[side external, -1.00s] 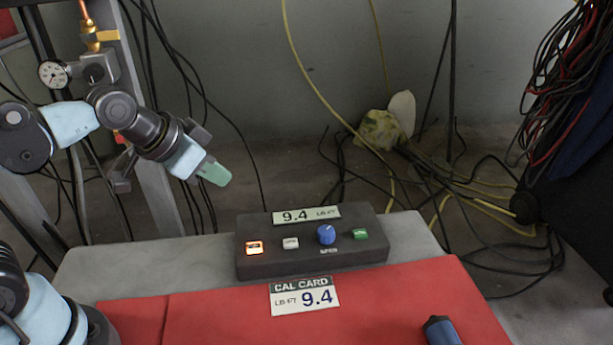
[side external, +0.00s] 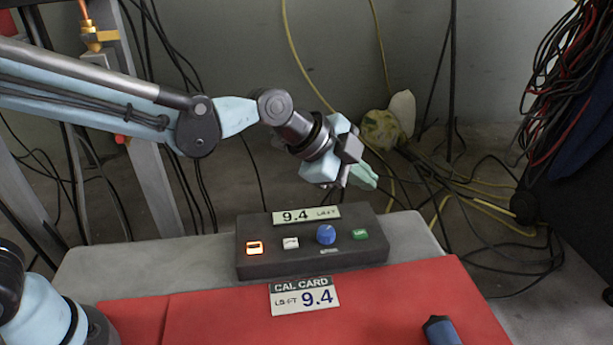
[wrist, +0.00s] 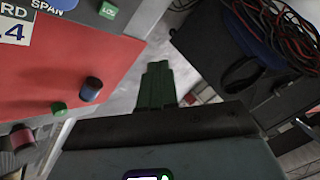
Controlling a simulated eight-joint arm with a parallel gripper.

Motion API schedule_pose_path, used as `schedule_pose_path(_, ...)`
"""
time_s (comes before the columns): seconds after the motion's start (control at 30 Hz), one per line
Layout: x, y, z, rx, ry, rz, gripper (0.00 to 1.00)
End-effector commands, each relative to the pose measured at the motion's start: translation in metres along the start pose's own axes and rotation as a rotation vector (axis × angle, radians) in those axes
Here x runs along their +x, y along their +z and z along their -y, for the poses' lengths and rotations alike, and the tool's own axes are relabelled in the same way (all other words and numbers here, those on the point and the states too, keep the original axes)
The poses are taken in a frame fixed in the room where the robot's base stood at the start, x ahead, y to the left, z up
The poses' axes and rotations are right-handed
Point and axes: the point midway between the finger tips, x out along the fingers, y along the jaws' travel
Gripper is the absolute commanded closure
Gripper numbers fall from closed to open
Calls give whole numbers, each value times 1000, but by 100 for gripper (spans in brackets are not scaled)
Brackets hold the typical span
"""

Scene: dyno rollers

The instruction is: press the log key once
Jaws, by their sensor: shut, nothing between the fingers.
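The dark control box (side external: 270,262) stands at the back of the red mat. Its green key (side external: 361,234) is at the right end; in the wrist view the same green key (wrist: 108,11) shows at the top left, with lettering that looks like LOG. My gripper (side external: 364,180) is shut and empty, in the air above and behind the box's right end, apart from the key. In the wrist view the closed green fingers (wrist: 157,80) point past the mat's edge. The box display (side external: 307,215) reads 9.4 LB FT.
The box also has a lit orange key (side external: 254,248), a white key (side external: 290,243) and a blue knob (side external: 326,234). A cal card (side external: 304,296) reading 9.4 lies in front. A blue-and-black handle (side external: 441,330) is at the mat's front right. Cables hang behind.

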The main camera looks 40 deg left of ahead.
Motion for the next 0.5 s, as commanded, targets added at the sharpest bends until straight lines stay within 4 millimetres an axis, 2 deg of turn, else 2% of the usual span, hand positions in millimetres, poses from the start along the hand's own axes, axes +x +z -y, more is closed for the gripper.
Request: schedule_pose_path(0.5, 5, 1, -2, 11, 1, -3, 100)
